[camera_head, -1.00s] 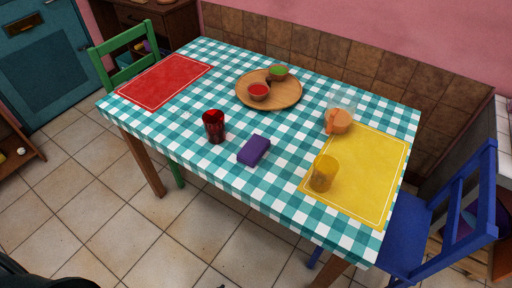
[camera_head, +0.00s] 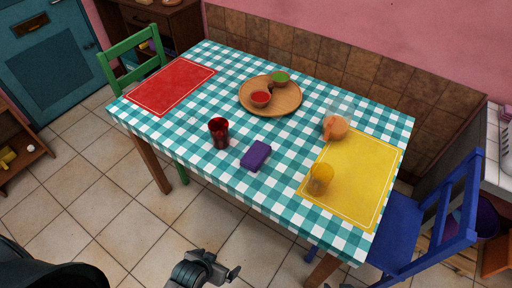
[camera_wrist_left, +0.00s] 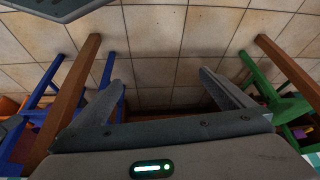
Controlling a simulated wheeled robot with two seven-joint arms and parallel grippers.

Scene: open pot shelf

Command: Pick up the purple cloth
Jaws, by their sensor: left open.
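The purple cloth (camera_head: 256,155) is a small folded block lying on the checkered table (camera_head: 205,169) near its front edge. My left gripper (camera_head: 222,266) is in front of and below the table edge in the head view, apart from the cloth and empty. In the left wrist view its two fingers (camera_wrist_left: 160,80) are spread open over the tiled floor. The cloth is not in the left wrist view. A small dark bit at the bottom edge of the head view may be my right gripper (camera_head: 346,286); its jaws are not visible.
A red glass (camera_head: 219,133) stands left of the cloth. A yellow glass (camera_head: 320,178) is on the yellow mat (camera_head: 362,190), with a clear pitcher (camera_head: 337,124) behind. A wooden tray (camera_head: 285,106) holds bowls. Blue chair (camera_head: 398,235) and green chair (camera_head: 128,55) flank the table.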

